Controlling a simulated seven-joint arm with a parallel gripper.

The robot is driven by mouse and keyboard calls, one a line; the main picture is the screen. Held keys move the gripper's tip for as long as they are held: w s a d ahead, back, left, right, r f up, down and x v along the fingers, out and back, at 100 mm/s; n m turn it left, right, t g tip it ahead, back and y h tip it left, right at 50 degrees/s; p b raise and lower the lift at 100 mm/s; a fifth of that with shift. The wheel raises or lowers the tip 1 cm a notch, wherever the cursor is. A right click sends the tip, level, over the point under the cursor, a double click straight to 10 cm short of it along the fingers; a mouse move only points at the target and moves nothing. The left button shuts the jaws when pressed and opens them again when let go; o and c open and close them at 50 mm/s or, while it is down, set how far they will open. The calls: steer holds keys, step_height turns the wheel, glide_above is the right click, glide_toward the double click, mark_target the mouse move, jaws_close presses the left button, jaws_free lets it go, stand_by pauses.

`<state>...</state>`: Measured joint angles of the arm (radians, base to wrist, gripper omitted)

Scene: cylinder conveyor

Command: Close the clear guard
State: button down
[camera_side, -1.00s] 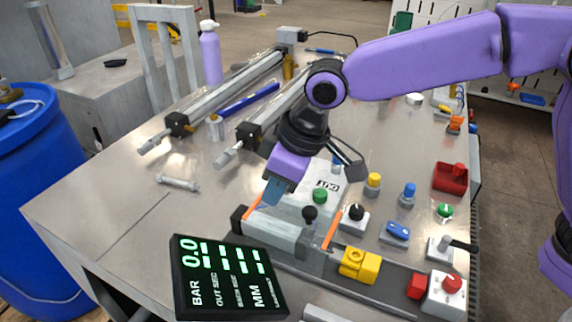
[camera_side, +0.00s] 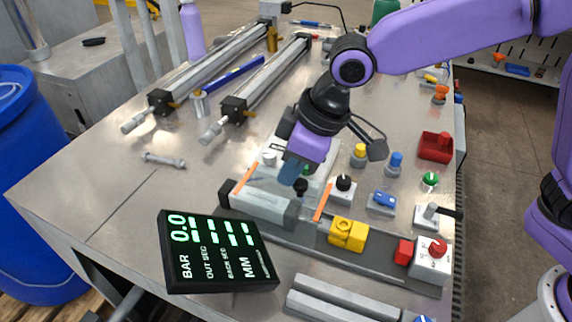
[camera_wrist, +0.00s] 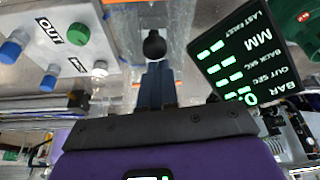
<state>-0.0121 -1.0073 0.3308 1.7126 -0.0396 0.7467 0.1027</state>
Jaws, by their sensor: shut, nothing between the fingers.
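The clear guard (camera_side: 283,190) is see-through and hard to make out. Its two orange edge strips (camera_side: 322,202) stand slanted up over the grey rail at the front of the bench. A black knob (camera_side: 301,187) stands between the strips, and it also shows in the wrist view (camera_wrist: 154,44). My gripper (camera_side: 289,175) is shut and empty, pointing down just above and left of the knob in the side view. In the wrist view, the shut fingertips (camera_wrist: 156,70) sit right beside the knob; I cannot tell whether they touch it.
A yellow block (camera_side: 348,234) sits on the rail right of the guard, with a red-button box (camera_side: 432,258) beyond it. The tilted display (camera_side: 215,250) stands in front. Several knobs and buttons crowd the right side. The bench's left front is mostly clear.

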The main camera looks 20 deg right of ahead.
steer(key=s+d, duration=1.1)
steer(key=d, duration=0.1)
steer(key=shift+s, duration=0.4)
steer(key=shift+a+f, duration=0.1)
steer(key=w+a+r, duration=0.1)
steer(key=w+a, duration=0.2)
steer(key=a, duration=0.1)
steer(key=d+v, duration=0.1)
steer(key=v, duration=0.9)
steer(key=s+d+f+n+g+h, duration=0.1)
steer(key=s+d+f, duration=0.4)
steer(key=d, duration=0.5)
steer(key=s+d+f+g+h, duration=0.1)
steer(key=s+d+f, duration=0.3)
steer(key=d+f, duration=0.4)
steer(key=shift+s+d+n+h, duration=0.35)
steer(key=shift+d+n+h, duration=0.05)
steer(key=shift+d, duration=0.85)
